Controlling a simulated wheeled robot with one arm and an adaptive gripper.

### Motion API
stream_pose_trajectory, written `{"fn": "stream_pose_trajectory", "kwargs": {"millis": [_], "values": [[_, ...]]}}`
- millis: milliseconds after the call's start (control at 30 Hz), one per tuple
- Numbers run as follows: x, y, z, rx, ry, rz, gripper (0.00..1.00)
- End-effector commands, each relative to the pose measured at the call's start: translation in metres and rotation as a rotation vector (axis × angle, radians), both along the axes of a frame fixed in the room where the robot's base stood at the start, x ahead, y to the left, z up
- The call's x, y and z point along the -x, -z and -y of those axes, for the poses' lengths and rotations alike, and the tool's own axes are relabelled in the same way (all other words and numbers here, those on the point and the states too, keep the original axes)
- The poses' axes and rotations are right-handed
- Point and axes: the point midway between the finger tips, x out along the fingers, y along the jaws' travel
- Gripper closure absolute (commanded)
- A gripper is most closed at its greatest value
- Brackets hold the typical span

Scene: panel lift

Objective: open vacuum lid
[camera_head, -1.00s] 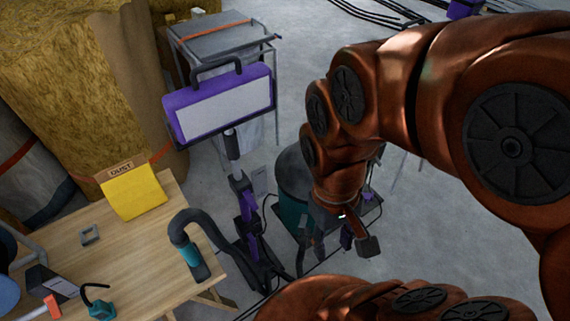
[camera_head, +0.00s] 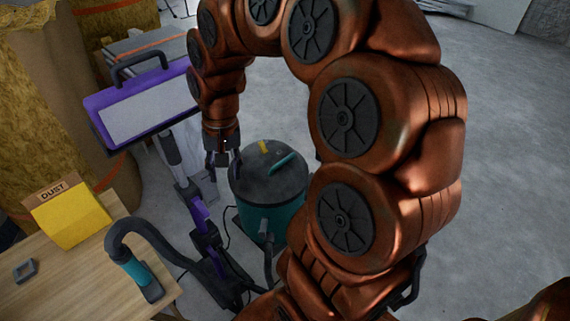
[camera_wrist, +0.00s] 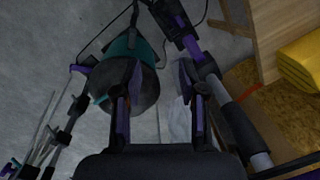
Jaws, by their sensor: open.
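The vacuum is a teal drum (camera_head: 254,219) with a dark grey round lid (camera_head: 270,175) on top. A teal handle and a yellow piece show on the lid, which sits flat on the drum. In the wrist view the lid (camera_wrist: 138,92) is partly hidden behind my left finger. My gripper (camera_head: 219,166) hangs at the left rim of the lid, pointing down. Its fingers are apart and empty in the wrist view (camera_wrist: 162,82). I cannot tell whether a finger touches the lid.
A wooden table (camera_head: 75,265) with a yellow dust bag (camera_head: 70,222) and a hose nozzle (camera_head: 140,279) is at lower left. Floor on the right is clear.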

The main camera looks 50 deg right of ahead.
Motion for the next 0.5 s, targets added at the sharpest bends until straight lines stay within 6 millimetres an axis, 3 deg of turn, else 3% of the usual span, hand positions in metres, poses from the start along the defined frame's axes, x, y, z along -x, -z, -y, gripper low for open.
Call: {"fn": "stream_pose_trajectory", "kwargs": {"millis": [33, 233, 367, 500], "values": [[-0.016, 0.018, 0.016, -0.010, 0.069, 0.008, 0.59], [-0.067, 0.057, 0.093, -0.028, 0.358, 0.060, 0.59], [-0.087, 0.090, 0.154, -0.034, 0.564, 0.088, 0.59], [-0.093, 0.124, 0.218, -0.030, 0.769, 0.105, 0.59]]}}
